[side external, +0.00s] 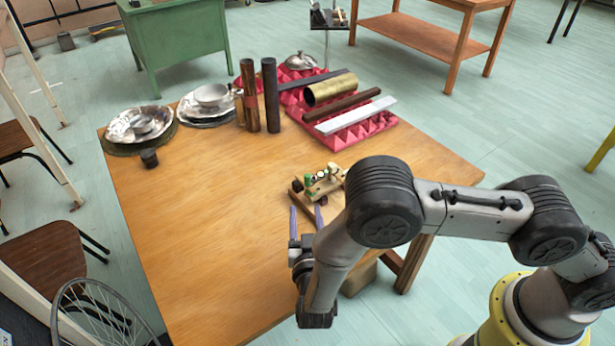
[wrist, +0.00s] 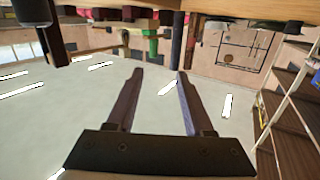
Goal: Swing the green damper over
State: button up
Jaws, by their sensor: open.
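A small wooden mechanism (side external: 322,186) stands near the right side of the wooden table, with small green parts on it. One green part (side external: 308,179), likely the damper, is at its left end; its exact pose is too small to tell. My gripper (side external: 304,208) is open and empty, in front of the mechanism, with its two fingers pointing towards it. In the wrist view the fingers (wrist: 158,72) are apart with nothing between them. A green upright piece (wrist: 151,45) shows just beyond them, apart from the fingertips. My arm hides part of the mechanism's right side.
The wooden table (side external: 200,240) is bare at front and left. A pink foam pad (side external: 340,139) holds bars and a brass cylinder (side external: 331,88). Two upright tubes (side external: 270,95) stand beside it. Metal plates and bowls (side external: 140,124) and a small dark cylinder (side external: 149,158) are at far left.

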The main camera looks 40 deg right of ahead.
aim_at(308, 180)
jog(key=shift+s+d+f+h, duration=0.15)
jog(key=shift+s+f+h, duration=0.2)
jog(key=shift+s+h, duration=0.25)
jog(key=x, duration=1.3)
jog(key=shift+w+d+r, duration=0.1)
jog(key=shift+w, duration=0.25)
grip_shut()
dwell(0.4)
